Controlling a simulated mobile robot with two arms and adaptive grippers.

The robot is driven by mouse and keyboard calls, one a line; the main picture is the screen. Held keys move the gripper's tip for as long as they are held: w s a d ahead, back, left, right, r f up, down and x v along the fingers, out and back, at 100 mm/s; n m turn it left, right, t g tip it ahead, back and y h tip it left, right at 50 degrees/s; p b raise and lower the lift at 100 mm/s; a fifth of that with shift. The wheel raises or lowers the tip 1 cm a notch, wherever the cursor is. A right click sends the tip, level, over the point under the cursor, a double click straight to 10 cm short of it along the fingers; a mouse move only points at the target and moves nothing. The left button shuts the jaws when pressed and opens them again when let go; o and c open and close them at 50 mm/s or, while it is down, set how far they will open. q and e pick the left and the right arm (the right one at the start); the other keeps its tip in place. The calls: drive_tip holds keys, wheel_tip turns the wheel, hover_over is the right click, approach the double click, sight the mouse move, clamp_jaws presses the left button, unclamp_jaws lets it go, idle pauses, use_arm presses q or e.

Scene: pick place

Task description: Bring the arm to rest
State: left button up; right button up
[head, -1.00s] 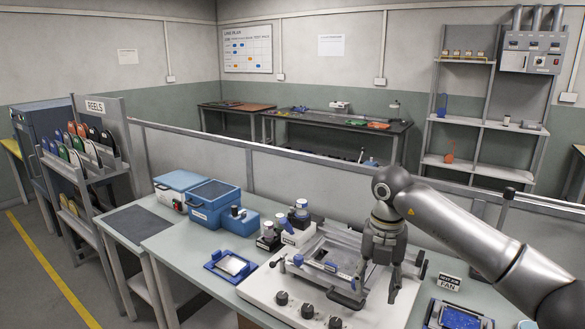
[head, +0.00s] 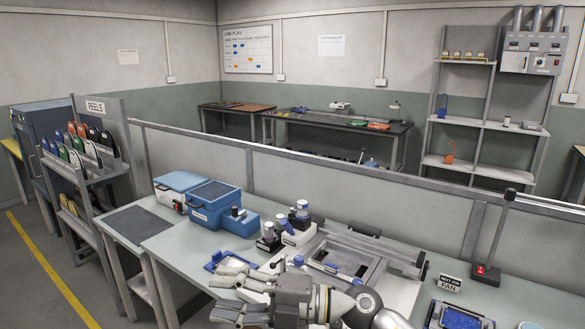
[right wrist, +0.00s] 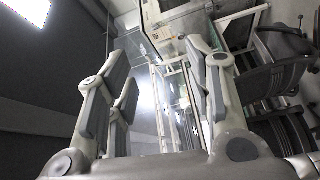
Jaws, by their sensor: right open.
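My right gripper (head: 232,293) is low in the front of the head view, its fingers pointing left. Its jaws are open and nothing is between them. It is in front of the white machine with the metal frame (head: 400,257) and hides the machine's front part. In the right wrist view the two fingers of my right gripper (right wrist: 158,95) stand apart, with the room seen between them. My left gripper is not in view.
A partition (head: 340,196) runs behind. A reel rack (head: 80,165) stands left.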

drive_tip(key=w+d+m+t+h, duration=0.35)
drive_tip(key=d+m+t, duration=0.35)
drive_tip(key=m+t, duration=0.25)
drive_tip(key=w+d+m+t+h, duration=0.2)
drive_tip(key=d+m+t+h, duration=0.2)
drive_tip(key=d+m+t, duration=0.55)
drive_tip(key=s+d+f+m+g+h, duration=0.3)
drive_tip(key=d+f+m+h, duration=0.2)
drive_tip(key=f, duration=0.3)
drive_tip(key=s+d+f+m+g+h, duration=0.3)
drive_tip(key=d+f+m+h, duration=0.25)
drive_tip(key=f, duration=0.25)
drive_tip(key=s+d+f+m+g, duration=0.1)
drive_tip(key=s+f+g, duration=0.35)
drive_tip(key=s, duration=0.35)
drive_tip(key=s+d+f+g, duration=0.25)
drive_tip(key=s+f, duration=0.25)
drive_tip(key=s, duration=0.3)
drive_tip(key=s+d+f+m+g, duration=0.1)
drive_tip(key=s+f+g, duration=0.35)
drive_tip(key=s, duration=0.35)
wheel_tip(320, 180, down, 28)
drive_tip(key=s, duration=0.2)
drive_tip(key=s+d+f+g, duration=0.2)
drive_tip(key=s+f, duration=1.2)
drive_tip(key=s, duration=0.2)
drive_tip(key=shift+d+f+n+h, duration=0.3)
drive_tip(key=shift+d+f+n, duration=0.05)
drive_tip(key=shift+d+n, duration=0.1)
